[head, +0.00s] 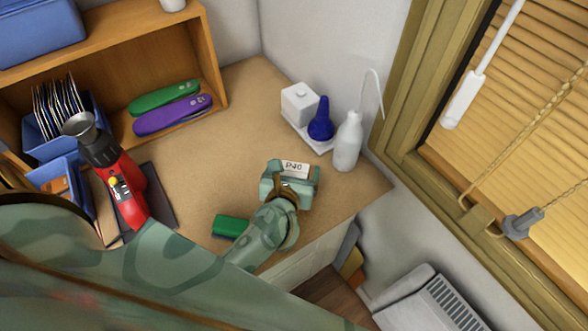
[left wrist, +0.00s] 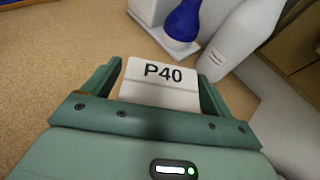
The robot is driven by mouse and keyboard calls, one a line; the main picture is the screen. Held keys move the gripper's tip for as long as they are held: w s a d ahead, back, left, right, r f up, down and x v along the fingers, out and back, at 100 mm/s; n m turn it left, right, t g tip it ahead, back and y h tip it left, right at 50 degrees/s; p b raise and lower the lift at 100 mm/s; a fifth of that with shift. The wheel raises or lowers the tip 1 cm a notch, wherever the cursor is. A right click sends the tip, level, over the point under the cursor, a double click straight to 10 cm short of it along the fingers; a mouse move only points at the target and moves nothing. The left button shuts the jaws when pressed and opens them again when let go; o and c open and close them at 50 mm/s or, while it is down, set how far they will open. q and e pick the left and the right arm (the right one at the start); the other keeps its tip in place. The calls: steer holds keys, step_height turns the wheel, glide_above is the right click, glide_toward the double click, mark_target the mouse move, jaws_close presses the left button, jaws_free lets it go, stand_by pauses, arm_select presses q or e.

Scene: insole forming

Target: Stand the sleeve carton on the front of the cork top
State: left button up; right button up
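The sleeve carton appears to be the small white piece marked P40 (head: 295,168), near the front right corner of the cork top (head: 238,110). My left gripper (head: 291,180) is around it, its fingers spread on either side. In the left wrist view the carton (left wrist: 160,83) is between the two fingers (left wrist: 163,82). A narrow gap shows at its left side; the right finger is very close to it. The carton's lower part is hidden by my gripper, so I cannot tell whether it rests on the cork. My right gripper is not in view.
A white bottle (head: 347,143), a blue bulb (head: 321,122) and a white cube (head: 299,102) stand just behind the carton. A green block (head: 231,226) lies left of my gripper. The middle of the cork is clear.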

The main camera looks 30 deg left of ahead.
arm_select(q)
steer(key=shift+s+r, duration=0.1)
steer(key=shift+r, duration=0.1)
steer(key=v, duration=1.1)
steer(key=shift+s+r, duration=0.25)
steer(key=shift+s, duration=0.1)
steer(key=shift+d+f, duration=0.1)
